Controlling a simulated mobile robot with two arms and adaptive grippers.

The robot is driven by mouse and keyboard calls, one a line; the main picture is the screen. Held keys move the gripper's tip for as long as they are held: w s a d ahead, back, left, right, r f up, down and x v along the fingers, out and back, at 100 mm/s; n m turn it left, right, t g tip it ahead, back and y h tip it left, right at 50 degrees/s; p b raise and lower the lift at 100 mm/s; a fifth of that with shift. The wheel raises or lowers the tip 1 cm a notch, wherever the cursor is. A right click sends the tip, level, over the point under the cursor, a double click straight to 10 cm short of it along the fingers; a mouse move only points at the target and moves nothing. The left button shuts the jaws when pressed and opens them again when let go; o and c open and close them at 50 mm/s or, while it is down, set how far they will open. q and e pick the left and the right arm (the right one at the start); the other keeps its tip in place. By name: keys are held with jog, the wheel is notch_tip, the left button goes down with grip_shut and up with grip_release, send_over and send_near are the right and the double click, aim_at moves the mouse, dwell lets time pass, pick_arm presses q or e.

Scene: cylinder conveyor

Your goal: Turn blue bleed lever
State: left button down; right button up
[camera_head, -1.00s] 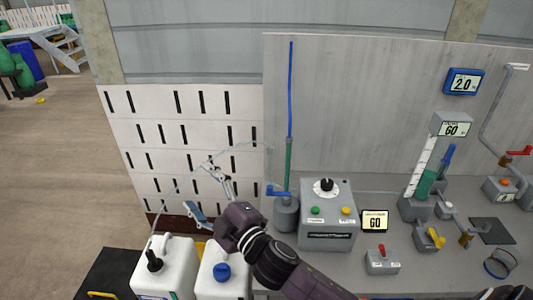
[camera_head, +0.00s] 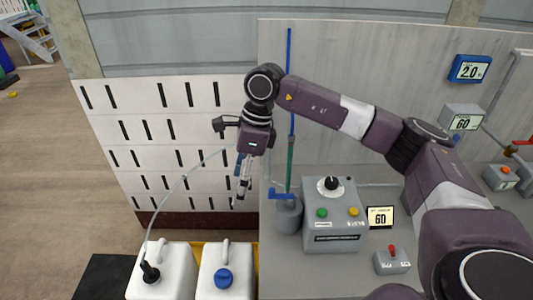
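A blue lever (camera_head: 279,194) sits on top of a small grey pot (camera_head: 288,216) at the foot of a vertical pipe. It points left, roughly level. My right gripper (camera_head: 238,203) hangs fingers down, to the left of the lever and apart from it, in front of the white slotted panel. The fingers are seen nearly edge-on, so their opening is unclear. Another blue part (camera_head: 456,139) shows below the grey display at the right, mostly hidden by my arm. My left gripper is not in view.
A grey control box (camera_head: 334,238) with a black knob stands right of the pot. Two white jugs (camera_head: 178,262) stand front left, with a thin clear hose (camera_head: 187,176) arching towards my gripper. A red-switch box (camera_head: 392,263) stands front right.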

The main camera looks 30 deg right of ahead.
aim_at(272, 189)
jog(key=shift+d+r+m+h+b, duration=0.15)
jog(key=shift+d+h+b, duration=0.45)
jog(key=shift+d, duration=1.85)
jog(key=shift+d+r+m+h+b, duration=0.15)
jog(key=shift+d+h, duration=0.85)
jog(key=shift+d, duration=1.45)
notch_tip(272, 189, down, 9)
jog(key=b, duration=0.6)
jog(key=shift+w, duration=0.1)
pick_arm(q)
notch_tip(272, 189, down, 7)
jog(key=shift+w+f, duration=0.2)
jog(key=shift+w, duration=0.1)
pick_arm(e)
jog(key=shift+r, duration=0.1)
jog(key=shift+c, duration=0.4)
grip_shut()
jog(key=c, duration=1.6)
grip_release()
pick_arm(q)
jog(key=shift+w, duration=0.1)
pick_arm(e)
jog(key=shift+c, duration=0.8)
